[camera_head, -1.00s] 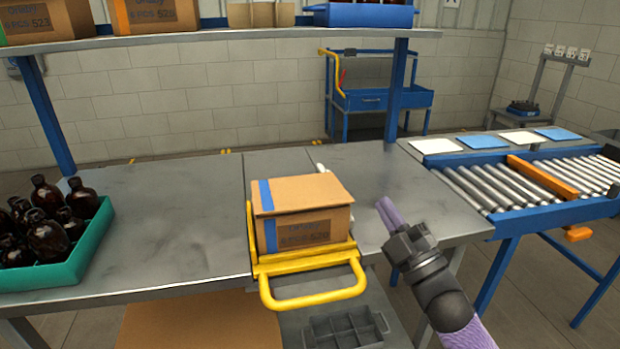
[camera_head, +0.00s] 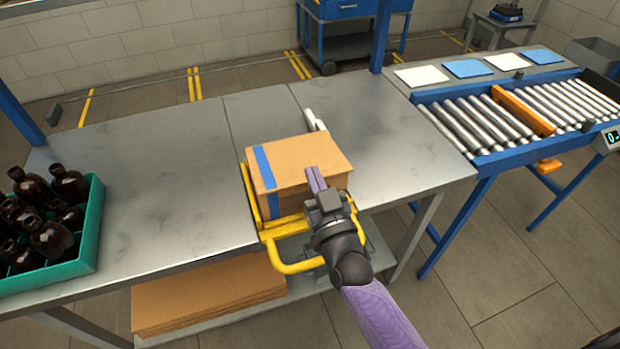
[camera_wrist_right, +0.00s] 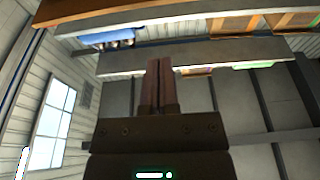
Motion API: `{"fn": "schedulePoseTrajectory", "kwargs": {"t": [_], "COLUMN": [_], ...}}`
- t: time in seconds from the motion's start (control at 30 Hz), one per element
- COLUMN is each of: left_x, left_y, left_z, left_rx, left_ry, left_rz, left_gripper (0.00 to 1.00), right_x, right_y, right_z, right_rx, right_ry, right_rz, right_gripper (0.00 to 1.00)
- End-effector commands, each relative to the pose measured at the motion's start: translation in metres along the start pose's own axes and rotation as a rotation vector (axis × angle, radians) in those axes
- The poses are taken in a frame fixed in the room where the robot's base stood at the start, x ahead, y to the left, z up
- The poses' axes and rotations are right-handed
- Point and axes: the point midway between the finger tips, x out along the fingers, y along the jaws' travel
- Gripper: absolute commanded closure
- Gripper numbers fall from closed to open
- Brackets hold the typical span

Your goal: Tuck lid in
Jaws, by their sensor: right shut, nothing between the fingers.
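A cardboard box (camera_head: 305,160) with a blue tape stripe sits in a yellow metal holder (camera_head: 291,268) at the front of the grey table. Its top lid looks closed or nearly so; the front edge is partly hidden by my arm. My right gripper (camera_head: 315,180) is shut and empty, at the front right edge of the box top; I cannot tell whether it touches. In the right wrist view its shut fingers (camera_wrist_right: 160,88) point up toward the shelf, and the box is not seen there. My left gripper is not in view.
A green crate (camera_head: 92,225) of amber bottles (camera_head: 52,238) stands at the table's left. A roller conveyor (camera_head: 470,122) with an orange bar is at the right. Flat cardboard (camera_head: 210,293) lies on the lower shelf. The table (camera_head: 160,190) between crate and box is clear.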

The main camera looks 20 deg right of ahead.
Motion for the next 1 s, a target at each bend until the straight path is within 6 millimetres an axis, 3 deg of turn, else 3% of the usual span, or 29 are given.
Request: {"fn": "schedulePoseTrajectory", "kwargs": {"t": [0.13, 0.2, 0.37, 0.77, 1.0], "left_x": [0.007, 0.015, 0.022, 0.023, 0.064], "left_y": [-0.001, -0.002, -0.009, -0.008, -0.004], "left_z": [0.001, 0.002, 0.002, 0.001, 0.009], "left_rx": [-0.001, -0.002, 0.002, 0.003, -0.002], "left_ry": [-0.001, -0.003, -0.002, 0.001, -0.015], "left_rz": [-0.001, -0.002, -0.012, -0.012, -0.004], "left_gripper": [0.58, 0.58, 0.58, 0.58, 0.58], "right_x": [0.027, 0.02, 0.014, 0.013, 0.006], "right_y": [0.0, 0.0, 0.0, 0.0, 0.001], "right_z": [0.005, 0.021, 0.036, 0.038, 0.062], "right_rx": [-0.002, -0.003, -0.003, -0.003, -0.004], "right_ry": [-0.001, -0.005, -0.002, 0.001, 0.093], "right_rz": [-0.001, -0.001, -0.001, 0.0, 0.0], "right_gripper": [1.0, 1.0, 1.0, 1.0, 1.0]}}
